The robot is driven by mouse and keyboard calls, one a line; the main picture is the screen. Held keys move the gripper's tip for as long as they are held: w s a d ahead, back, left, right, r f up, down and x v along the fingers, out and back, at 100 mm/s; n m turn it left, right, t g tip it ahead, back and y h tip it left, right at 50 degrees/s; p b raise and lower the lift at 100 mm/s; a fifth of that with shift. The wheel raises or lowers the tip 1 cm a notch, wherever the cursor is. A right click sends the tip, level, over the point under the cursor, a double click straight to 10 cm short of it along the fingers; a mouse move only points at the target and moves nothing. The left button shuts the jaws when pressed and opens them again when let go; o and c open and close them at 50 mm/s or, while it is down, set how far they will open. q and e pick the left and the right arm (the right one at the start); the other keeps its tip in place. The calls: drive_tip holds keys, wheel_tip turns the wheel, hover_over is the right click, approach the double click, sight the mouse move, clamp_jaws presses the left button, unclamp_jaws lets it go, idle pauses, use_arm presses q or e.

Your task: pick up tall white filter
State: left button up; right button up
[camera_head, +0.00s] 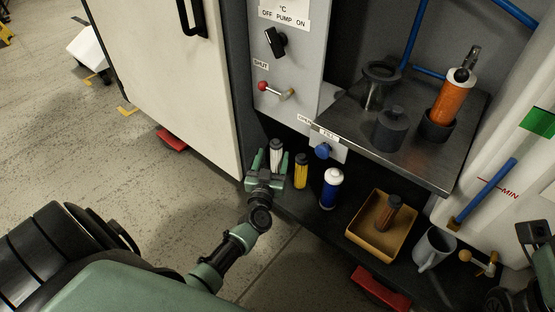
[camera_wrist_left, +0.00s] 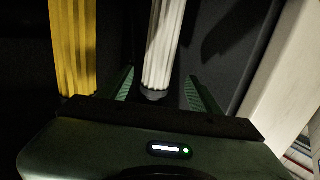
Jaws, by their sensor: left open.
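The tall white filter (camera_head: 276,150) stands upright on the dark lower shelf, below the grey control panel. It is ribbed and white with a dark lower end, and it also shows in the left wrist view (camera_wrist_left: 163,45). My left gripper (camera_head: 266,168) is open, with its green fingers on either side of the white filter. In the left wrist view the filter stands between the two fingers (camera_wrist_left: 160,88), with gaps on both sides. I see no grip on it. My right gripper does not show clearly.
A yellow filter (camera_head: 301,171) stands close to the right, also in the left wrist view (camera_wrist_left: 74,50). Further right are a blue-and-white canister (camera_head: 331,190), a tan tray (camera_head: 365,245) holding a brown filter, and a grey mug (camera_head: 434,249). A white cabinet door (camera_head: 185,90) is left.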

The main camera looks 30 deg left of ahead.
use_arm(q)
drive_tip(key=b+x, duration=0.1)
drive_tip(key=x, duration=0.3)
drive_tip(key=shift+w+d+b, duration=0.1)
drive_tip(key=shift+d+b, duration=0.05)
drive_tip(key=shift+b, duration=0.25)
clamp_jaws()
drive_tip(key=shift+r, duration=0.1)
